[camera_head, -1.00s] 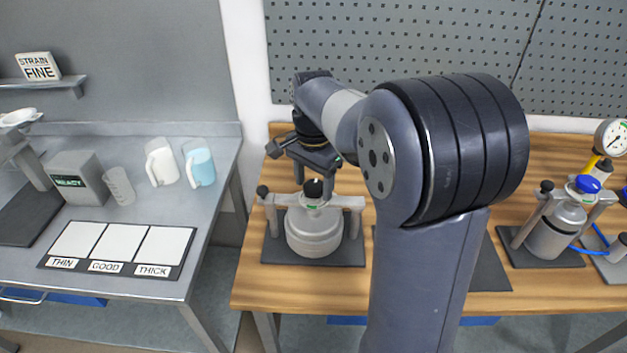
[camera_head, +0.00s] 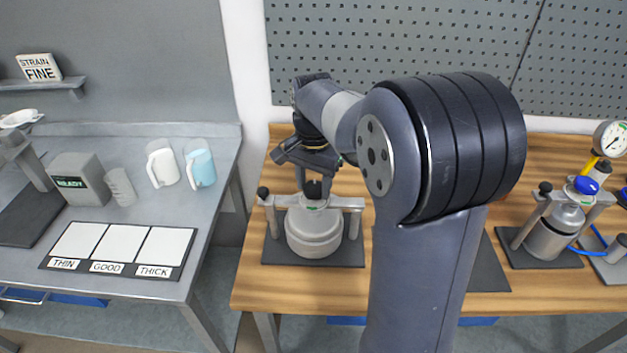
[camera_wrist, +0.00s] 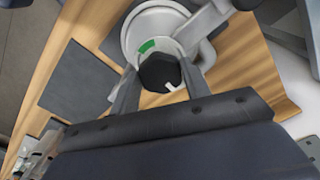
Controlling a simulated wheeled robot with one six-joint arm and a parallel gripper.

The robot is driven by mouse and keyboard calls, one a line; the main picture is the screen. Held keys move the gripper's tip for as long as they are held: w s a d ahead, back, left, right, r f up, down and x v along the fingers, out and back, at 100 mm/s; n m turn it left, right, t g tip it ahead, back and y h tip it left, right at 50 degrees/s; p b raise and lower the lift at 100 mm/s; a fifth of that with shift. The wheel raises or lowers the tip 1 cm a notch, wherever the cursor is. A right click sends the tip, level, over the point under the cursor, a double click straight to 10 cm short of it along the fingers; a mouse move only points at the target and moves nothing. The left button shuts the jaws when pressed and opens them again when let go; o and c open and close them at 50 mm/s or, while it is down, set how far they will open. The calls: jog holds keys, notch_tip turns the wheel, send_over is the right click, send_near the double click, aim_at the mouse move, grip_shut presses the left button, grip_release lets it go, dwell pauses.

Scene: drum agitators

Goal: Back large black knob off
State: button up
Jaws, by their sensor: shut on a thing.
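The large black knob (camera_head: 314,190) sits on top of a grey drum agitator (camera_head: 313,236) on the wooden bench. In the wrist view the knob (camera_wrist: 160,72) is dark and faceted, with a white mark on its edge. My gripper (camera_head: 314,188) points down over the agitator, with its fingers on either side of the knob. In the wrist view my gripper (camera_wrist: 158,84) is shut on the knob, which is largely in view between the fingers. A green label (camera_wrist: 147,46) shows beside the knob.
A smaller black knob (camera_head: 263,192) stands at the left end of the agitator's crossbar (camera_head: 350,204). Another agitator with a blue knob (camera_head: 586,185) stands to the right near a gauge (camera_head: 612,138). The metal table (camera_head: 215,215) at left holds cups and a sample card.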

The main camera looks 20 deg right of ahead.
aim_at(315, 188)
jog(key=n+p, duration=0.1)
jog(key=n, duration=0.4)
jog(key=n+p, duration=0.1)
jog(key=n, duration=0.4)
jog(key=shift+d+n, duration=0.1)
jog(key=shift+n, duration=0.2)
jog(key=shift+s+f, duration=0.1)
dwell(0.3)
jog(key=o, duration=1)
notch_tip(315, 188, up, 11)
jog(key=shift+f, duration=0.1)
